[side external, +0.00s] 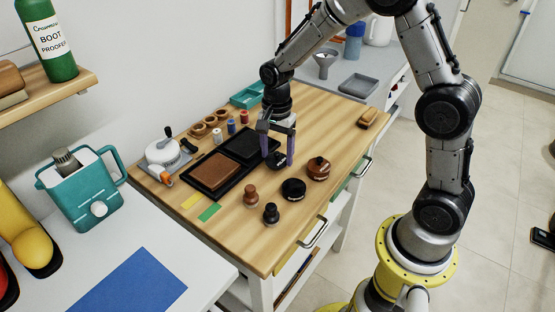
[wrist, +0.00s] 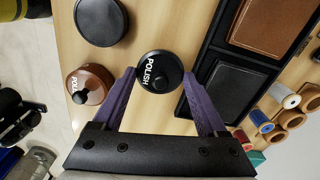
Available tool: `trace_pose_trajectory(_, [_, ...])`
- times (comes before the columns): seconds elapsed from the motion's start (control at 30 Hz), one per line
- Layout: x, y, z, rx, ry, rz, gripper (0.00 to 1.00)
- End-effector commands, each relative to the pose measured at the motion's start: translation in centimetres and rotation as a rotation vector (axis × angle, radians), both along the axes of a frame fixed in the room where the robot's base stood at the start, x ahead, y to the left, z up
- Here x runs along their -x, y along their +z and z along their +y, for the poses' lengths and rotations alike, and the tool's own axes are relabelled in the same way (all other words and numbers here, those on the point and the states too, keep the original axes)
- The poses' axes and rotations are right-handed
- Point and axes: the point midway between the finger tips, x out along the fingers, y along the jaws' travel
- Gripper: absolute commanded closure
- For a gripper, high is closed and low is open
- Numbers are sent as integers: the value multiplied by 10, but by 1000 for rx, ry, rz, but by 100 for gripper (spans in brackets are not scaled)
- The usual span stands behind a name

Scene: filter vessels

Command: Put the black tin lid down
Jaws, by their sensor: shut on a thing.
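The black tin lid, a round black disc with a knob and white "POLISH" lettering, is between the purple fingers of my gripper (wrist: 160,85) in the wrist view (wrist: 153,66). In the side view the lid (side external: 277,160) is low over the wooden bench, between the fingertips of my gripper (side external: 278,158). I cannot tell whether it touches the bench. A round black tin (side external: 293,190) without a knob stands in front of it. It also shows at the top of the wrist view (wrist: 100,20). A brown tin (side external: 318,168) with a knobbed lid stands to its right.
A black tray (side external: 217,197) with a brown pad and a black pad lies left of my gripper. Brown (side external: 250,196) and black (side external: 270,214) knobbed pieces stand near the front. Thread spools (side external: 231,126) stand behind the tray. Bare wood lies right of the gripper.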

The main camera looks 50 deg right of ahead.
Motion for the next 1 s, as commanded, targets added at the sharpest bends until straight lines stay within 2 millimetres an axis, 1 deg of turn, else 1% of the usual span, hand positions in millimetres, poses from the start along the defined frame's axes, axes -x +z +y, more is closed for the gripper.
trace_pose_trajectory(0.03, [2, -9, 0, 0, 0, 7, 77])
trace_pose_trajectory(0.1, [2, -18, 0, 0, 0, 6, 77])
trace_pose_trajectory(0.2, [2, -25, 0, 0, 0, 2, 77])
trace_pose_trajectory(0.6, [2, -29, 0, 0, 0, 2, 77])
trace_pose_trajectory(0.63, [2, -29, 0, 0, 0, 2, 23])
trace_pose_trajectory(0.7, [2, -29, 0, 0, 0, 1, 12])
trace_pose_trajectory(1.0, [2, -28, 0, 0, 0, 1, 12])
